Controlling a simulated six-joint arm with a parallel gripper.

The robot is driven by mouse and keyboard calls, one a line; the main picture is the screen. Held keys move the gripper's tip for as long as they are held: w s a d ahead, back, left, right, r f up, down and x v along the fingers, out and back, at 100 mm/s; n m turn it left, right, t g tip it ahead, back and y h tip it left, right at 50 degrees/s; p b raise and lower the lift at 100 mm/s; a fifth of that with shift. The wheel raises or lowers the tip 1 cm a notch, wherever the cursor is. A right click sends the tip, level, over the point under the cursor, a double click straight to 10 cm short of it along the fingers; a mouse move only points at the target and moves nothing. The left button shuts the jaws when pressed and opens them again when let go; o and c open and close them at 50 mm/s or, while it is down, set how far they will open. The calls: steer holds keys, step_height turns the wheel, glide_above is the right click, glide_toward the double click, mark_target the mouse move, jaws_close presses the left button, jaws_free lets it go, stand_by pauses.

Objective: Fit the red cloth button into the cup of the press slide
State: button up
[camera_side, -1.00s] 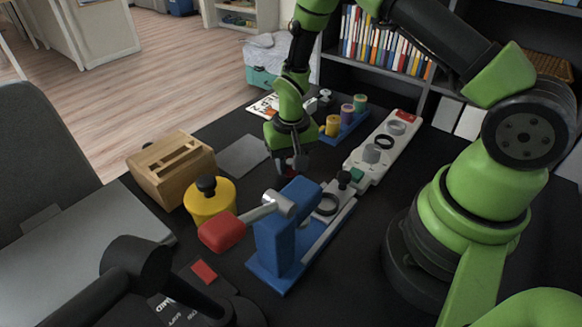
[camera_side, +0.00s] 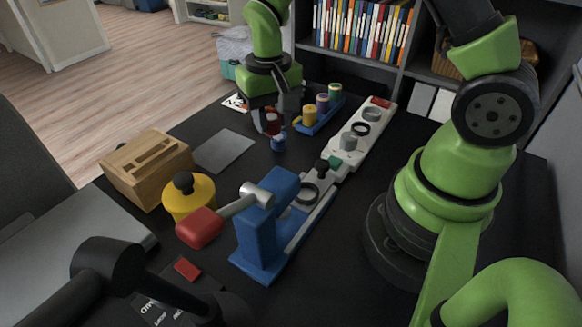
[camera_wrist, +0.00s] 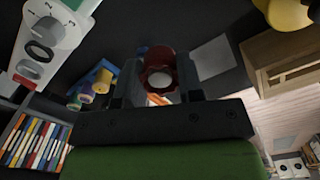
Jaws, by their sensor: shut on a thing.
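My gripper (camera_side: 272,122) is shut on the red cloth button (camera_side: 272,126) above the black table. In the wrist view the button (camera_wrist: 160,74) is a dark red round piece with a pale centre between my fingers (camera_wrist: 157,90). A small blue piece (camera_side: 278,144) shows just below it in the side view; I cannot tell whether they touch. The blue press (camera_side: 262,232) with its red-ended lever (camera_side: 200,227) stands nearer the side camera. Its grey slide (camera_side: 312,215) carries a dark ring-shaped cup (camera_side: 308,193), apart from my gripper. The cup's inside is hard to see.
A white tray with round parts (camera_side: 350,155) lies beyond the press. A blue rack with spools (camera_side: 318,121) stands right of my gripper. A wooden box (camera_side: 147,168), yellow pot (camera_side: 188,196) and grey sheet (camera_side: 223,151) lie left. The black table between is mostly clear.

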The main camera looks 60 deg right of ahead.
steer(key=s+a+r+n, duration=0.2)
steer(key=s+a+n, duration=0.1)
steer(key=s, duration=0.6)
glide_above(306, 196)
step_height(306, 196, down, 6)
steer(key=shift+s+r, duration=0.1)
steer(key=shift+r, duration=0.05)
steer(key=shift+f, duration=2.2)
